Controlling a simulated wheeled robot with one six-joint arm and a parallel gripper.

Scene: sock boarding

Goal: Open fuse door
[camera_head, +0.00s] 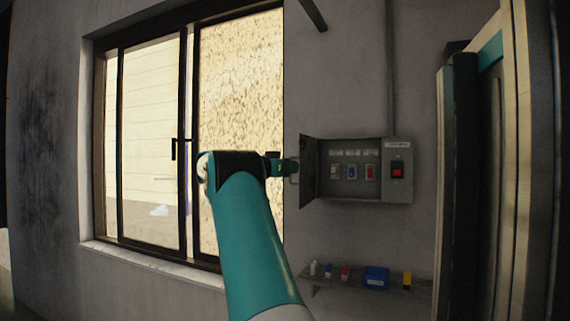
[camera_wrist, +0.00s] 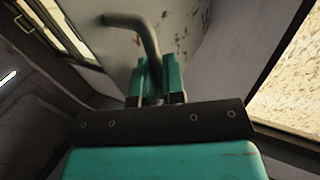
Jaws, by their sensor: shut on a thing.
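The grey fuse box (camera_head: 352,198) is mounted on the wall right of the window. Its fuse door (camera_head: 308,172) stands swung out at the box's left side, so the inside shows with several fuses, among them a blue one (camera_head: 352,172) and a red one (camera_head: 370,172). My gripper (camera_head: 289,168) is at the outer face of the door. In the wrist view its teal fingers (camera_wrist: 160,75) are shut on the bent grey door handle (camera_wrist: 146,38), which joins the scuffed door panel (camera_wrist: 185,28). The fingertips partly hide the handle's lower end.
A red switch (camera_head: 397,170) is on the box's right part. Below, a wall shelf (camera_head: 335,281) holds small bottles, a blue bin (camera_head: 376,277) and a yellow item (camera_head: 407,281). A window (camera_head: 150,130) is at left; a dark upright post (camera_head: 464,190) stands at right.

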